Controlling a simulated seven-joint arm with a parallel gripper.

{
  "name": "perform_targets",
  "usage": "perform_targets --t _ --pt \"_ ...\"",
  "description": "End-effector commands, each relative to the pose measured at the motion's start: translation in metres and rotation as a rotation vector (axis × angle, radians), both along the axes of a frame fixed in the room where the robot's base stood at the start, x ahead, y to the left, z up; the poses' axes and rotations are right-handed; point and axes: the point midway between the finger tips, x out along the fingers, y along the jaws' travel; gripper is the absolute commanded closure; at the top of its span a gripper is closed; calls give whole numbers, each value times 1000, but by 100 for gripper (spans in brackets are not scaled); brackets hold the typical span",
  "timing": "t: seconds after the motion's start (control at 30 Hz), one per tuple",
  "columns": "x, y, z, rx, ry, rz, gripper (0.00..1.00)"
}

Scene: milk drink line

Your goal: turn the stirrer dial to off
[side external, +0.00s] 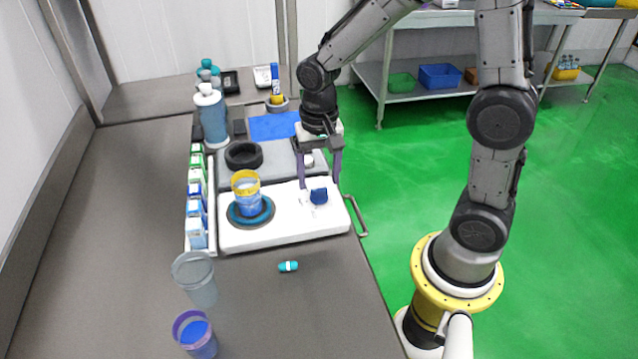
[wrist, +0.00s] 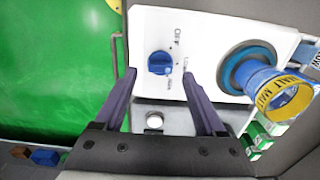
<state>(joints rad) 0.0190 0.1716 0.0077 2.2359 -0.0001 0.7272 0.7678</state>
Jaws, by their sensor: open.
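The stirrer (side external: 285,225) is a white flat unit on the counter, also in the wrist view (wrist: 205,40). Its blue dial (side external: 319,197) is at the right end of the front, and also shows in the wrist view (wrist: 160,63). The word OFF (wrist: 177,37) is printed near the dial, with other small marks beside it. I cannot tell which mark the dial points to. My gripper (side external: 320,184) is open, its fingers pointing down on either side of the dial; the wrist view (wrist: 153,72) shows the dial between and slightly beyond the fingertips. I cannot tell whether they touch it.
A yellow-rimmed cup (side external: 247,192) stands on the stirrer's round plate (side external: 235,217). A teal-and-white capsule (side external: 288,266) lies in front. A grey cup (side external: 197,280) and purple-rimmed cup (side external: 195,335) stand at front left. A carton row (side external: 196,232) runs left of the stirrer.

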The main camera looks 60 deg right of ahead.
Motion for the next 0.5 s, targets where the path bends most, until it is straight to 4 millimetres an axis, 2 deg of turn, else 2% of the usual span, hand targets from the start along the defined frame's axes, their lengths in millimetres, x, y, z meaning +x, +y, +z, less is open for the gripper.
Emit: perform_targets --t 0.1,0.2,0.5 --pt "0 0 -15 0 3 0 28" --pt "0 0 -23 0 1 0 28" --pt "0 0 -27 0 -1 0 28"
